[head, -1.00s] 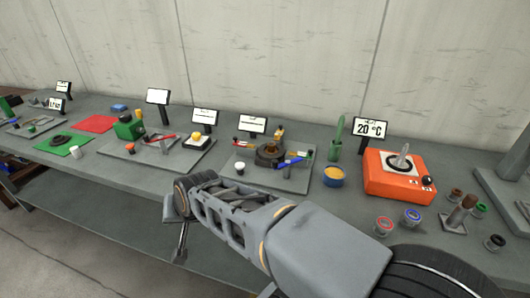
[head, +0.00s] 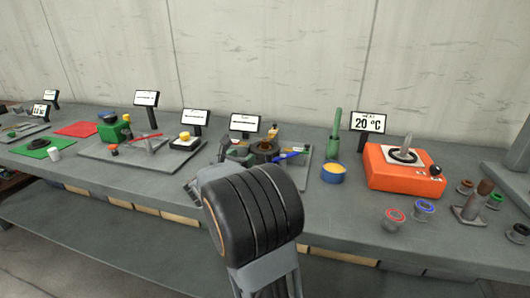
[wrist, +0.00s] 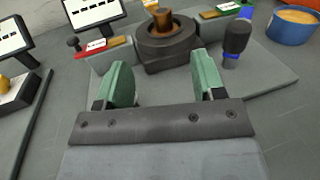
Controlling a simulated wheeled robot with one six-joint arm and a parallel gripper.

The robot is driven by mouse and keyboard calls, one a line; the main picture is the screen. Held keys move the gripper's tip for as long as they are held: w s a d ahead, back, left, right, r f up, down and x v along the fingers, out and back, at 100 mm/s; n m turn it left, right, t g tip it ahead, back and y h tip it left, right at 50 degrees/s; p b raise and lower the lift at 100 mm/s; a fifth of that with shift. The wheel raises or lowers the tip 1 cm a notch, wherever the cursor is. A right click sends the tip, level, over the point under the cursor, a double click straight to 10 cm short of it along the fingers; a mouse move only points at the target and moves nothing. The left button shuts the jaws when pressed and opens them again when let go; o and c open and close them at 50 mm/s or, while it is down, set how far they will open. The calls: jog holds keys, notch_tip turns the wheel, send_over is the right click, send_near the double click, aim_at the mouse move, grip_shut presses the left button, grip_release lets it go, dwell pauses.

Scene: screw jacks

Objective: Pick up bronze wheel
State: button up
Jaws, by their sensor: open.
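A bronze-brown round piece with a stubby upright post (wrist: 158,22) sits on a dark round base (wrist: 168,47) at the top middle of the wrist view. It is the only bronze-coloured part I see there; whether it is wheel-shaped is hard to tell. In the head view the bronze piece (head: 265,146) shows small beyond my arm. My gripper (wrist: 162,75) is open, its two green fingers apart with nothing between them. The fingers point toward the dark base, short of it in the picture. In the head view my arm hides most of the gripper and the station's front.
A black-ended handle (wrist: 236,40) stands right of the base. Red and green labelled blocks flank it, the red block (wrist: 104,48) at left. A blue cup (wrist: 292,25) is at upper right. An orange box (head: 403,168) stands farther right. Grey plate in front is clear.

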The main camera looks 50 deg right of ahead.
send_near(263, 142)
jog(key=x, duration=0.3)
jog(key=shift+d+p, duration=0.3)
jog(key=shift+p, duration=0.05)
jog(key=shift+p+x, duration=0.55)
jog(key=shift+x, duration=2.6)
jog(key=shift+w, duration=0.1)
jog(key=shift+c, duration=0.4)
jog(key=c, duration=1.1)
jog(key=shift+r, duration=0.15)
